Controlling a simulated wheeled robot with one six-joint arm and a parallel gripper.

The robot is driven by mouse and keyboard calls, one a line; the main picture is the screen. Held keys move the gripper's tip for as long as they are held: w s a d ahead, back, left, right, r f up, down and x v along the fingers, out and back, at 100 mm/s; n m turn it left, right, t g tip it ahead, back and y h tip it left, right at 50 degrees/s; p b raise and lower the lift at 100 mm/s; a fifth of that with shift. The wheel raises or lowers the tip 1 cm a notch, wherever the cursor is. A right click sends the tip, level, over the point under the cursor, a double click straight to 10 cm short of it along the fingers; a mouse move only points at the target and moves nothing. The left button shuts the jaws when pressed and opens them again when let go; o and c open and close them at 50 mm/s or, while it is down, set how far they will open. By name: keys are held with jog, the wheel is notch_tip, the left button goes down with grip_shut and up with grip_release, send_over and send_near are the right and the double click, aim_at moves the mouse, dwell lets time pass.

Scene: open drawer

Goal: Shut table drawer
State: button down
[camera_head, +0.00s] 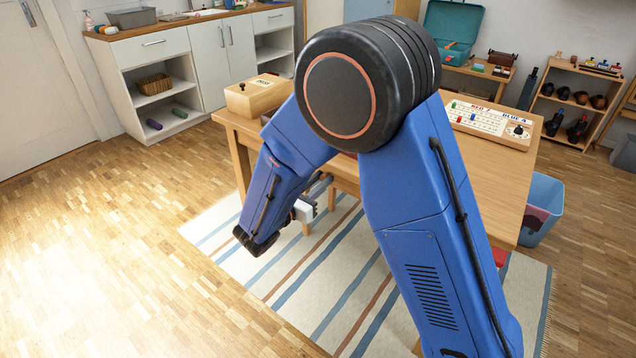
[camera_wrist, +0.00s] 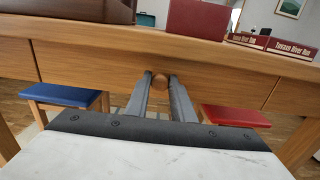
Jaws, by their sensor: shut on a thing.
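The wooden table (camera_head: 495,180) stands in the middle of the head view, partly hidden by my arm. In the wrist view its drawer front (camera_wrist: 100,68) lies straight ahead under the tabletop edge, with a seam at each side. A round wooden knob (camera_wrist: 159,80) sits at its middle. My gripper (camera_wrist: 160,88) has its two fingers closed on the knob from either side. In the head view my gripper (camera_head: 318,192) is low beside the table, mostly hidden by my arm. How far the drawer stands out is hard to tell.
A blue stool (camera_wrist: 65,96) and a red stool (camera_wrist: 235,116) stand below the drawer, left and right. A wooden box (camera_head: 258,95) and a game board (camera_head: 488,125) lie on the tabletop. A striped rug (camera_head: 345,290) covers the floor; a blue bin (camera_head: 541,205) stands right.

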jog(key=c, duration=1.6)
grip_release()
jog(key=shift+w+d, duration=0.15)
jog(key=shift+w, duration=0.05)
jog(key=shift+o, duration=0.2)
jog(key=v, duration=1.7)
jog(key=shift+s+a+f, duration=0.1)
jog(key=shift+s+a, duration=0.15)
